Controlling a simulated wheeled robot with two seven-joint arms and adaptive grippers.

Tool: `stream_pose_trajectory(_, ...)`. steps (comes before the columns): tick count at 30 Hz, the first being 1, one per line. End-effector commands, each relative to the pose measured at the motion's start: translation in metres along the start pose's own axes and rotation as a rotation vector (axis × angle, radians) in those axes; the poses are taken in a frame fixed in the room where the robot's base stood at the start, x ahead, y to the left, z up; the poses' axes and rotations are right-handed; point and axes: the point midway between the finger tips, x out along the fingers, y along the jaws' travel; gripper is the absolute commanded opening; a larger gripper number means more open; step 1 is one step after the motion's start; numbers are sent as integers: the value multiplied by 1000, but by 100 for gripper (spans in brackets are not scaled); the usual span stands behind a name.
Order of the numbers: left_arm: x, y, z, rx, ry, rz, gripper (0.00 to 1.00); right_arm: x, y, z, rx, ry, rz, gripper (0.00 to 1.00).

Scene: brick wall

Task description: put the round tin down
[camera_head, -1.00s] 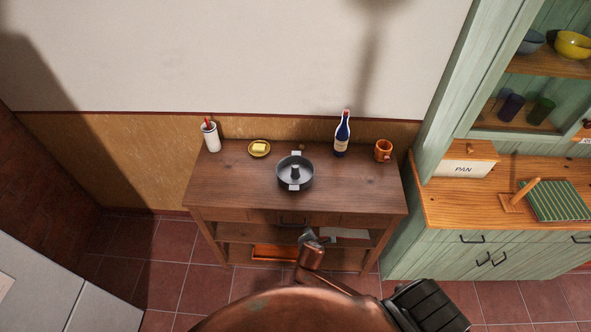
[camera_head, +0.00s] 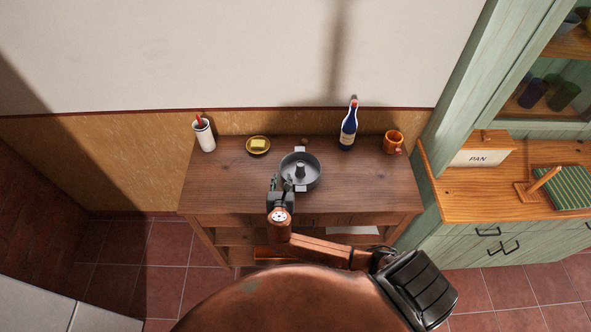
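The round tin (camera_head: 312,178) is a dark grey ring-shaped pan with a central tube and a pale handle tab at its back and front. It appears to sit upright on the wooden sideboard (camera_head: 235,190), near the middle. My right gripper (camera_head: 283,180) is at the tin's front left rim, close to the front handle, and hides part of that rim. I cannot tell whether its fingers touch the tin or are closed on it. My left gripper is out of view.
On the sideboard stand a white holder (camera_head: 206,137), a yellow dish with butter (camera_head: 258,145), a wine bottle (camera_head: 348,130) and an orange mug (camera_head: 393,143). Bare top lies left and right of the tin. A green cabinet (camera_head: 470,240) stands at the right.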

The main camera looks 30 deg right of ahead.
Motion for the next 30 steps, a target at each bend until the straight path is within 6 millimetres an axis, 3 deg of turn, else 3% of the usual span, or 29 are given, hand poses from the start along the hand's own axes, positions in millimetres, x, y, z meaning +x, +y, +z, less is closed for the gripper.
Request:
stream_pose_trajectory(3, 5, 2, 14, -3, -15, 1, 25, 6, 2, -2, -32, -13, 3, 28)
stream_pose_trajectory(14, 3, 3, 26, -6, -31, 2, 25, 42, -2, 0, -35, -16, -3, 28)
stream_pose_trajectory(21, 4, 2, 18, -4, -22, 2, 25, 76, -1, 0, -35, -16, -2, 28)
stream_pose_trajectory(30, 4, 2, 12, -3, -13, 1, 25, 82, 0, 0, -34, -14, 1, 28)
